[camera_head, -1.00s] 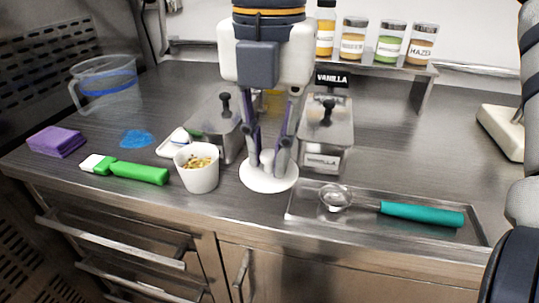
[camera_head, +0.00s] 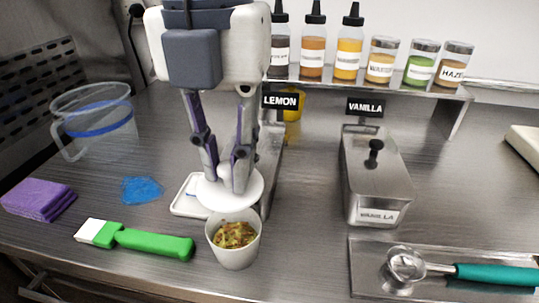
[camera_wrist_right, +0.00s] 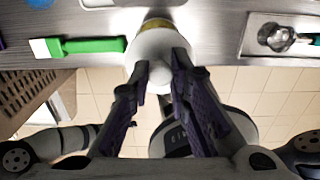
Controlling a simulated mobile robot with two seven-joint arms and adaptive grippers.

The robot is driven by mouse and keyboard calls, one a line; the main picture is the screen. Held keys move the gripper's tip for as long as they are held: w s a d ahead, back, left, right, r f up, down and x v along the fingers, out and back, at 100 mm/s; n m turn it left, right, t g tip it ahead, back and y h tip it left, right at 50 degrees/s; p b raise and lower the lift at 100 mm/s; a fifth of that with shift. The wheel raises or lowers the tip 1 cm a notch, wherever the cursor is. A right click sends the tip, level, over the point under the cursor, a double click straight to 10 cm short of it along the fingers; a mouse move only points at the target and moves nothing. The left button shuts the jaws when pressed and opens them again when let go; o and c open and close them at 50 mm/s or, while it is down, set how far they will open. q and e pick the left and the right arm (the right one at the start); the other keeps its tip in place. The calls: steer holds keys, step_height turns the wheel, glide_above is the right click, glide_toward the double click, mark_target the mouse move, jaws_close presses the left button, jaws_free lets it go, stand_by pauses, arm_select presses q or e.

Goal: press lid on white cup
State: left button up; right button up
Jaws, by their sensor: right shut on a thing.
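The white cup (camera_head: 234,252) stands upright near the front edge of the counter, with yellow-green bits inside. Its top is uncovered in the head view, and its yellowish contents also show in the wrist view (camera_wrist_right: 157,23). My right gripper (camera_head: 226,184) is shut on the round white lid (camera_head: 252,190) by its middle. The lid is roughly level, just behind the cup in the head view, meeting its far rim in the picture. I cannot tell whether they touch. In the wrist view the lid (camera_wrist_right: 152,46) hides part of the cup. My left gripper is not in view.
A green-handled spatula (camera_head: 150,241), blue patch (camera_head: 141,190), purple cloth (camera_head: 38,200) and clear jug (camera_head: 97,125) are left. Behind the gripper are a small white tray (camera_head: 183,206) and the lemon bin. The vanilla bin (camera_head: 372,205) and a scoop tray (camera_head: 362,271) are right.

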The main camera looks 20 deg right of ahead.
mark_target(228, 184)
steer(key=shift+w+a, duration=0.15)
steer(key=shift+w, duration=0.15)
steer(key=shift+f, duration=0.25)
steer(key=f, duration=0.4)
steer(key=shift+s, duration=0.25)
steer(key=shift+f, duration=0.95)
steer(key=shift+f, duration=0.15)
stand_by(0.5)
steer(key=o, duration=1.3)
steer(key=shift+c, duration=0.2)
steer(key=shift+r, duration=3.5)
